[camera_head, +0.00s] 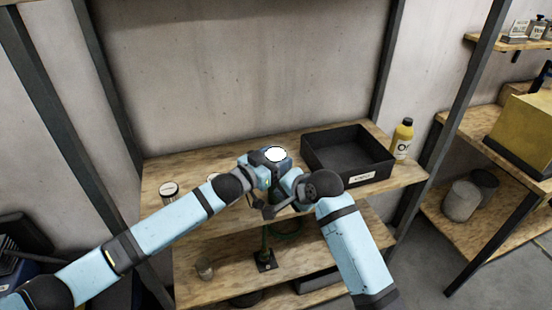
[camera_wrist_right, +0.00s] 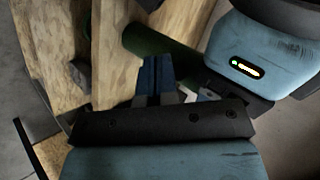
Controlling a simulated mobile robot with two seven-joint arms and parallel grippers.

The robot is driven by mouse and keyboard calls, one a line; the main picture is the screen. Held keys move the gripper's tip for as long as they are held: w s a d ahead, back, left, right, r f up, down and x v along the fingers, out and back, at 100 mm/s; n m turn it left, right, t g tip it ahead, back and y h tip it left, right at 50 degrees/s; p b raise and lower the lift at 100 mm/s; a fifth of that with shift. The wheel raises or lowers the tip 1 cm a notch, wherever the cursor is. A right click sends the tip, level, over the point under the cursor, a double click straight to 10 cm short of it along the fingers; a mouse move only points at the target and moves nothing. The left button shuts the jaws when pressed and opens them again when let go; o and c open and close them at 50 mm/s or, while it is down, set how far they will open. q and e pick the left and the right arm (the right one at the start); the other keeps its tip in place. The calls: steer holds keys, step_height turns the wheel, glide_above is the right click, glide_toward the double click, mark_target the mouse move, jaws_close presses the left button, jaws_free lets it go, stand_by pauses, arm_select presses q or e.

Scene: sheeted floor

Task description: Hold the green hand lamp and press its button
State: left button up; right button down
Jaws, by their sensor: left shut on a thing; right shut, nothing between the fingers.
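The green hand lamp (camera_wrist_right: 160,44) shows in the right wrist view as a dark green cylinder just beyond the right fingertips; contact cannot be told. In the head view a narrow green part (camera_head: 265,241) shows below the grippers, with a dark square end (camera_head: 265,261) under it. My left gripper (camera_head: 257,201) is shut on the lamp; its grip is largely hidden by the arms. My right gripper (camera_head: 269,211) is shut and empty, close beside the left one; its closed fingers also show in the right wrist view (camera_wrist_right: 158,68). The lamp's button is not visible.
A wooden shelf unit (camera_head: 155,205) stands in front of me. On its top are a black tray (camera_head: 325,152), a yellow bottle (camera_head: 402,140) and a can (camera_head: 169,191). Metal posts (camera_head: 100,75) flank the shelf.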

steer(key=shift+s, duration=0.15)
steer(key=s, duration=0.1)
steer(key=s+d, duration=0.1)
steer(key=s, duration=0.1)
steer(key=s+d, duration=0.1)
steer(key=s, duration=0.1)
steer(key=shift+s, duration=0.2)
arm_select(q)
steer(key=o, duration=1.1)
